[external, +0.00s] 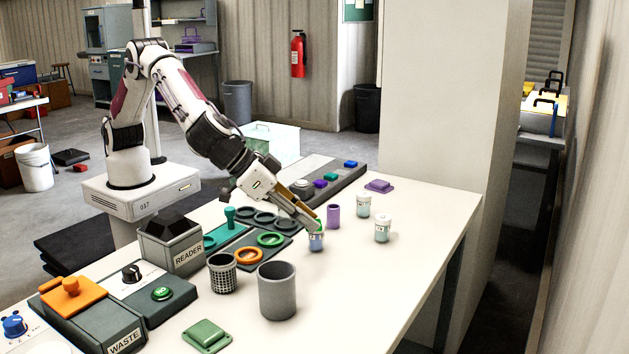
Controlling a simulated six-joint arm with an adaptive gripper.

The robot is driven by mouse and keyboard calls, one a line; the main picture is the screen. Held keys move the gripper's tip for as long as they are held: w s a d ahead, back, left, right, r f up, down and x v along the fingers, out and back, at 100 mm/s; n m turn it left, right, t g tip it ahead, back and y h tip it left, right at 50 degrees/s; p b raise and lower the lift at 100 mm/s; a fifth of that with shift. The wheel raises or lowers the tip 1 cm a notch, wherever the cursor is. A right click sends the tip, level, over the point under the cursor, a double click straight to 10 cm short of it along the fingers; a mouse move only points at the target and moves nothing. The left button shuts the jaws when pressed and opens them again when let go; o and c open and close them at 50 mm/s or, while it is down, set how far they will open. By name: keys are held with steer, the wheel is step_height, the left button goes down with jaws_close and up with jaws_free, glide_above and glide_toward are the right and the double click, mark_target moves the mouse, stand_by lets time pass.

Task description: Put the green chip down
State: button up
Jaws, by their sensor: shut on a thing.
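My gripper (316,222) is shut on a small green piece, the green chip (321,226), at its fingertips. The fingers point down and to the right and cover most of the chip. The chip is at the mouth of a small jar with a blue label (316,241) on the white table. I cannot tell whether the chip touches the jar or is just above or in it.
A purple cup (333,216) and two white-lidded jars (363,206) (382,229) stand to the right. A grey cup (277,290) and mesh basket (222,273) stand in front. The table's right front is clear.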

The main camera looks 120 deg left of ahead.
steer(key=w+d+m+t+h, duration=0.1)
steer(key=w+d+m+h, duration=0.1)
steer(key=d, duration=0.5)
steer(key=shift+w+d+r+m, duration=0.15)
steer(key=shift+r+m, duration=0.1)
steer(key=shift+m, duration=0.35)
steer(key=shift+f, duration=3.1)
steer(key=shift+f, duration=1.9)
steer(key=shift+f, duration=0.15)
